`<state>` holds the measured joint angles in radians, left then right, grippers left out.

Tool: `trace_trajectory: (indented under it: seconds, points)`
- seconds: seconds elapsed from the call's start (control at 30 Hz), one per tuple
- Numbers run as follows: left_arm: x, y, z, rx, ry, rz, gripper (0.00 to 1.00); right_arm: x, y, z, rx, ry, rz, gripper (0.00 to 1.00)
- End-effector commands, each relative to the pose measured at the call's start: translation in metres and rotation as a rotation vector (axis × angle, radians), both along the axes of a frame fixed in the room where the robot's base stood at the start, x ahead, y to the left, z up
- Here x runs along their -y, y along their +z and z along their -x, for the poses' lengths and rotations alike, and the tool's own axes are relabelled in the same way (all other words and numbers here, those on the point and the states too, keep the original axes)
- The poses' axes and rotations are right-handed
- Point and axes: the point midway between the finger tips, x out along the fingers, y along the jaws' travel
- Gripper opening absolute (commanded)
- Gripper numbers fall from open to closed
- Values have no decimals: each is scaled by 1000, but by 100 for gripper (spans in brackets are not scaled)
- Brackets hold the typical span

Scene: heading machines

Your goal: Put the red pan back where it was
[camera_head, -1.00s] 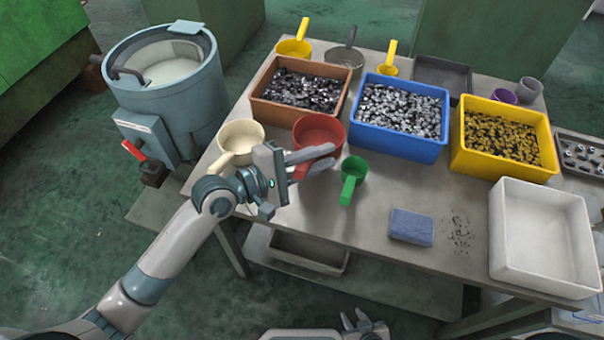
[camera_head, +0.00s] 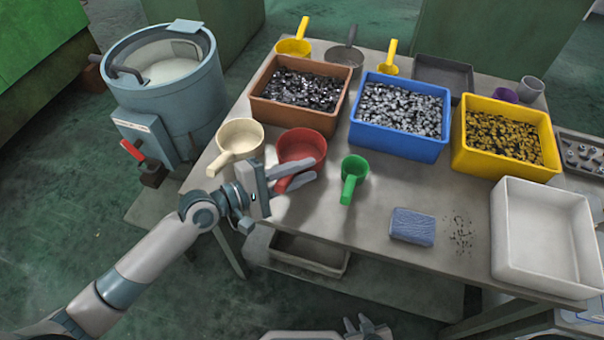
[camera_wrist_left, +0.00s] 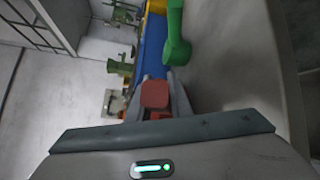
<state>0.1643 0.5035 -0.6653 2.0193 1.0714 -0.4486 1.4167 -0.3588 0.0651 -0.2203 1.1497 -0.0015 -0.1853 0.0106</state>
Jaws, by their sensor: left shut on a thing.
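The red pan (camera_head: 302,146) is on or just above the table, between the cream pan (camera_head: 241,137) and the green pan (camera_head: 354,172); I cannot tell whether it touches the tabletop. My left gripper (camera_head: 296,177) is shut on the red pan's handle, which points toward the front edge. In the left wrist view the red handle (camera_wrist_left: 155,95) sits between the fingers, and the rest of the pan is hidden. The green pan's handle (camera_wrist_left: 176,35) shows beyond. My right gripper (camera_head: 366,328) is at the bottom edge, low and partly cut off, its jaws unclear.
Behind the pans stand a brown bin (camera_head: 256,104), a blue bin (camera_head: 358,134) and a yellow bin (camera_head: 462,162) of small parts. A blue sponge (camera_head: 412,226) and an empty white tray (camera_head: 497,254) lie to the right. The table front near the sponge is mostly clear.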

Motion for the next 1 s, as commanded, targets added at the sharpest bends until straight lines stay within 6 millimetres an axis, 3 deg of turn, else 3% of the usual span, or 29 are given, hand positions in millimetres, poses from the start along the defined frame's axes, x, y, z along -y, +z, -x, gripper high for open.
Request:
trace_trajectory:
  seconds: [0.1, 0.53, 0.57, 0.63, 1.0]
  points:
    - [0, -10, 0, 1, 0, 0, 0, 1, 0, -4, -8, -3, 2, 31]
    - [0, -15, 0, 2, 1, 1, 0, 3, -2, -3, -17, -5, 6, 31]
    - [0, -15, 0, 1, 0, -1, 21, 4, -2, -2, -22, -5, 7, 31]
    - [0, -15, 0, 1, 0, -1, 37, 5, -2, -1, -24, -5, 9, 31]
    - [0, -13, 0, 1, 0, 0, 37, 5, -1, -1, -22, -6, 9, 31]
